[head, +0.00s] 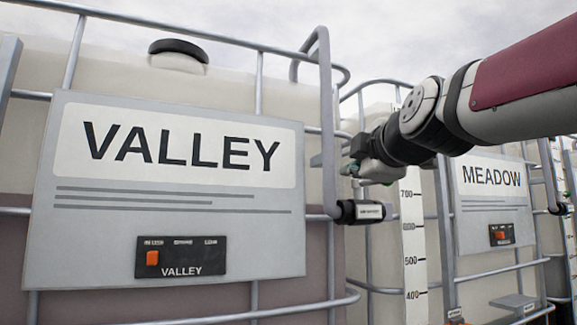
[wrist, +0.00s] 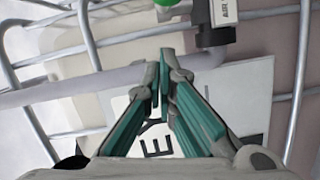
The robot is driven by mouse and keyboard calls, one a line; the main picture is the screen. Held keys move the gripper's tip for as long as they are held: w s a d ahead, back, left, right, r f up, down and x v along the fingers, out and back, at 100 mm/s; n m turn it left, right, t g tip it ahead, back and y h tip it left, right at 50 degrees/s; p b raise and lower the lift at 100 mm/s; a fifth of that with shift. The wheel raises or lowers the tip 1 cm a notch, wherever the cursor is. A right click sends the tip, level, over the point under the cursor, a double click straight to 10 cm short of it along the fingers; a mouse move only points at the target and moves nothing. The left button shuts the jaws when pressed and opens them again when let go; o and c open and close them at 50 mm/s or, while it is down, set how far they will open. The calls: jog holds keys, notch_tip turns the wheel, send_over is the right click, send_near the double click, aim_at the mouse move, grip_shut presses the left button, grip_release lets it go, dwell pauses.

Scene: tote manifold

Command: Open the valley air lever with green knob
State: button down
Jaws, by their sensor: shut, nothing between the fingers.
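The green knob (wrist: 167,3) shows at the top edge of the wrist view, partly cut off. Beside it is a dark valve body with a grey label (wrist: 224,12) that reads "AIR"; the rest of the text is cut off. The valve body sits on a grey pipe (wrist: 100,88). My gripper (wrist: 164,56) has its teal fingers together and empty, below the knob in that view and apart from it. In the head view my gripper (head: 358,167) is just right of the upright pipe (head: 327,100) by the VALLEY tote. I cannot make out the green knob there.
The VALLEY sign (head: 170,240) fills the left of the head view. A black fitting (head: 360,212) ends the pipe below my gripper. Cage bars (head: 259,75) surround the tote. The MEADOW sign (head: 493,235) and a level scale (head: 413,240) stand to the right.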

aim_at(371, 182)
jog(key=shift+w+d+f, duration=0.15)
jog(key=shift+w+d, duration=0.05)
jog(key=shift+d, duration=0.55)
jog(key=shift+w+d+f, duration=0.1)
jog(key=shift+w+d, duration=0.05)
jog(key=shift+d, duration=0.6)
jog(key=shift+f+y+b, duration=0.1)
jog(key=shift+y+b, duration=0.2)
jog(key=shift+b, duration=0.6)
